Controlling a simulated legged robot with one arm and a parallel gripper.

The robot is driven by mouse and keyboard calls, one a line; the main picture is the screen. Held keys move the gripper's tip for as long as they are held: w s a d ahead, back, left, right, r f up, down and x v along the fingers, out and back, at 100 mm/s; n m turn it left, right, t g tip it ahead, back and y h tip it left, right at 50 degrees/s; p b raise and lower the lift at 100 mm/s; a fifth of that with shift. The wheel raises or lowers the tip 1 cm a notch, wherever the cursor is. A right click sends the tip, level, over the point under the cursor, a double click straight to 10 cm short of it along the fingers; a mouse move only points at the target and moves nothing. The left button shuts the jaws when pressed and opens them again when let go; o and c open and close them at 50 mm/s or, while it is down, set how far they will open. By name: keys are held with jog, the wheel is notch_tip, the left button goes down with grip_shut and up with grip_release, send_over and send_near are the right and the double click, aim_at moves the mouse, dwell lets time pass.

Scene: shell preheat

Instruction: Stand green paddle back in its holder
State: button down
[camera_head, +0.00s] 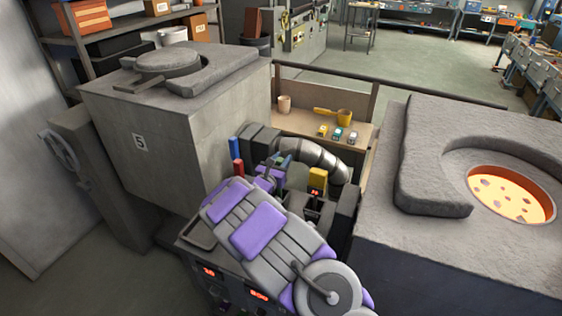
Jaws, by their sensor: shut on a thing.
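My gripper (275,173) is at the far end of my purple and grey arm, low over the dark equipment between the two furnace blocks. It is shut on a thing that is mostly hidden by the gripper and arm. A small blue-green piece (285,159) shows at its tip and seems to be part of the green paddle. The paddle's full shape and tilt cannot be seen. A yellow paddle-like block (318,177) stands upright in a dark slotted stand (312,204) just right of my gripper. I cannot tell which slot is the green paddle's holder.
A furnace with a glowing opening (510,194) stands at right. A silver duct (312,154) lies behind my gripper. Blue (235,147) and red (237,167) upright pieces are close on its left. A wooden shelf (300,122) is behind.

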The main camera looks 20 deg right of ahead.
jog(key=c, duration=1.2)
grip_release()
jog(key=o, duration=0.4)
jog(key=shift+a, duration=0.25)
jog(key=shift+o, duration=0.2)
jog(key=shift+a, duration=0.1)
jog(key=p+v, duration=0.2)
jog(key=v, duration=0.9)
jog(key=shift+s+a, duration=0.2)
jog(key=shift+s, duration=0.15)
jog(key=shift+r, duration=0.15)
